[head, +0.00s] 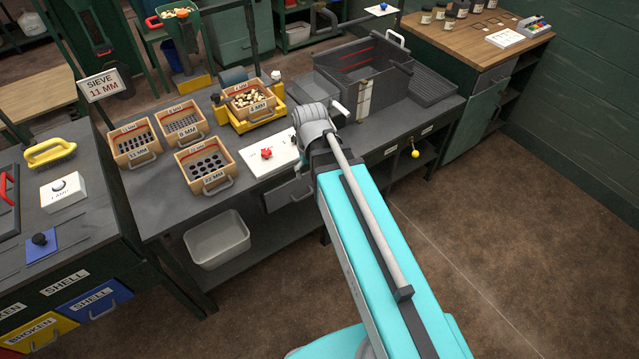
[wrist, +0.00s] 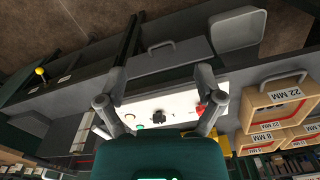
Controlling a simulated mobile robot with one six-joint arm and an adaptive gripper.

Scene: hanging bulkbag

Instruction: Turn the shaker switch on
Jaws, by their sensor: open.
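The white control panel (head: 278,160) lies on the grey workbench, with a red button (head: 266,153) on it. In the wrist view the panel (wrist: 180,103) carries a black switch knob (wrist: 158,117) near its middle. The red button (wrist: 201,112) is to the right, partly behind a finger, and a small green spot (wrist: 140,127) is at the panel's lower edge. My gripper (wrist: 161,82) is open over the panel, with one finger on each side of the knob and nothing between them. In the head view my arm hides the fingers and the knob.
The yellow shaker (head: 273,113) holds a filled sieve box (head: 262,107) behind the panel. Sieve boxes, including the 22 MM one (head: 222,178), stand to the left. A grey bin (head: 216,240) sits on the lower shelf. A dark tank (head: 370,75) stands right of my wrist.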

